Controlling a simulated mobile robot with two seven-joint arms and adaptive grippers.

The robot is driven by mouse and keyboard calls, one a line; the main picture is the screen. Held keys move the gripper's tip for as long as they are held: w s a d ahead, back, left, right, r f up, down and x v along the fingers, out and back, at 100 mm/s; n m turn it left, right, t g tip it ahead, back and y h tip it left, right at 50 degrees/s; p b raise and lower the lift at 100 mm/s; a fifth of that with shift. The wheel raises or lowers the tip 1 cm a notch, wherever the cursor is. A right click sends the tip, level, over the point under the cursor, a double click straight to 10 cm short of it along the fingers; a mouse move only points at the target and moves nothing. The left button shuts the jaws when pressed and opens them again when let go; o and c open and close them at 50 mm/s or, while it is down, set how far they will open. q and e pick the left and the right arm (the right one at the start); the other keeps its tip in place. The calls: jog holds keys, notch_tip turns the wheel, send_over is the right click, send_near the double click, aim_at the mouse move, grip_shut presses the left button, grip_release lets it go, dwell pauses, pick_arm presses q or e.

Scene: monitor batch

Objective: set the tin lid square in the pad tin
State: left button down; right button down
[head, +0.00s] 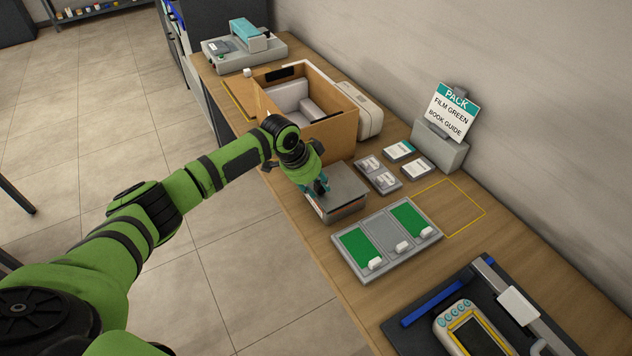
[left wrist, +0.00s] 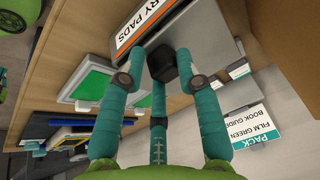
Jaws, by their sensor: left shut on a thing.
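The pad tin (head: 343,209) is a grey box near the table's front edge, with its lid (head: 350,180) as a flat grey plate at its top. My left gripper (head: 320,188) is over the lid's left part. In the left wrist view, its teal fingers (left wrist: 160,75) close around a black knob (left wrist: 162,62) on the lid. The tin's white and orange label (left wrist: 143,25) reads "RY PADS" in part. The fingers hide part of the lid, and I cannot tell whether it sits fully square. My right gripper is not in view.
An open cardboard box (head: 335,128) stands behind the tin. Small cases (head: 378,173) lie to its right, and a grey tray with green panels (head: 355,248) lies in front. A "PACK" sign (head: 452,112) stands by the wall. The yellow-outlined area (head: 452,208) is bare.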

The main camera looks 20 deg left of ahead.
pick_arm(q)
jog(key=shift+f+b, duration=0.45)
jog(key=shift+f, duration=0.4)
dwell(0.9)
jog(key=c, duration=0.8)
grip_release()
